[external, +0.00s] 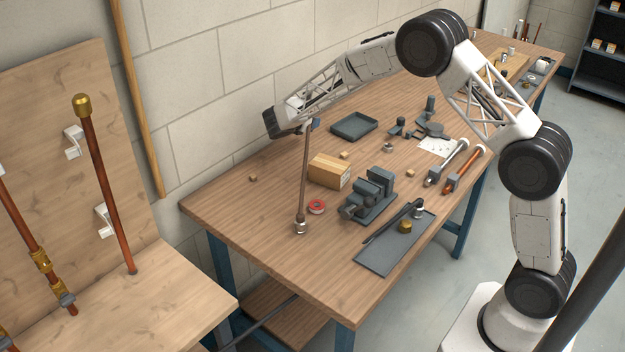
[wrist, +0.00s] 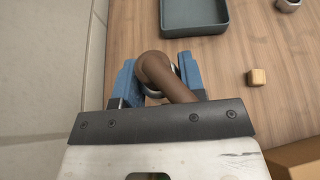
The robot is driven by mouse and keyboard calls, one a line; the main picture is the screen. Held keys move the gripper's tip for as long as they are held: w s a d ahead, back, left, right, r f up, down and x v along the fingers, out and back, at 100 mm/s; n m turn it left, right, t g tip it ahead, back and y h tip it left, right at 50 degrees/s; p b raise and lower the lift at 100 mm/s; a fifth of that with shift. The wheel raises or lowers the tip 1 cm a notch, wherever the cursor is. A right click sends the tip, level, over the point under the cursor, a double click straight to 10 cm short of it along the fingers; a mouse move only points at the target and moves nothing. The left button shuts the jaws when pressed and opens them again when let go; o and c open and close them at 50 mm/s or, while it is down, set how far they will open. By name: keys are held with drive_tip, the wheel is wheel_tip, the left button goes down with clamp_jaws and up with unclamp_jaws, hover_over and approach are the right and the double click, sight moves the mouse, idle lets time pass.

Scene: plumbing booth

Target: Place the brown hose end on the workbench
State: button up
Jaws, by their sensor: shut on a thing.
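The brown hose (external: 305,175) hangs nearly upright from my gripper (external: 313,124) above the workbench (external: 255,225). A metal fitting (external: 300,227) is at its lower end, close to the bench top; I cannot tell whether it touches. In the wrist view the brown hose (wrist: 172,82) is between the blue fingers of my gripper (wrist: 158,75), which is shut on it. Its bent brown part faces the camera and hides most of a metal ring behind it.
A cardboard box (external: 330,171), red tape roll (external: 316,207) and grey vise (external: 368,197) stand right of the hose. A grey tray (external: 354,126) lies behind, a dark mat (external: 385,250) at front right. The bench's left part is mostly clear, apart from a small wooden cube (external: 253,178).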

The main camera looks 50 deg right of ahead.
sight(311, 146)
drive_tip(key=shift+f, duration=2)
drive_tip(key=shift+f, duration=1.85)
drive_tip(key=shift+f, duration=0.1)
drive_tip(key=o, duration=0.9)
drive_tip(key=shift+o, duration=0.2)
drive_tip(key=v, duration=1.2)
